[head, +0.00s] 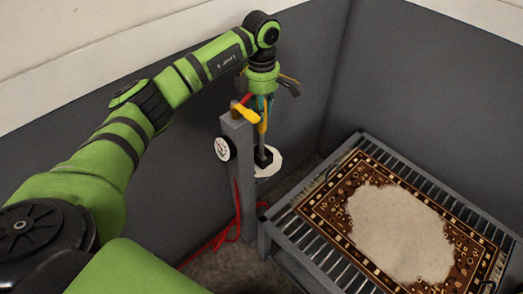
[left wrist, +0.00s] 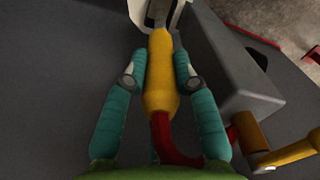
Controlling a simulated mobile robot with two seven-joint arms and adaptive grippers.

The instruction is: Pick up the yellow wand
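The yellow wand (left wrist: 158,88) lies lengthwise between the two teal fingers of my left gripper (left wrist: 160,65). Both fingertips converge and appear to touch its sides, so the gripper looks shut on it. In the head view the left gripper (head: 262,103) points down beside the top of a grey post, with the yellow wand (head: 263,124) upright and its lower end over a dark block and a pale round piece near the wall. A red hose (left wrist: 170,145) leaves the wand's near end in the wrist view. My right gripper is not in view.
The grey post (head: 241,175) carries a yellow lever (head: 246,112) and a round white gauge (head: 222,149), close to the wand. A red hose (head: 236,222) runs down to the floor. A slatted rack (head: 290,237) with a patterned rug (head: 335,232) stands at right. Dark walls enclose the corner.

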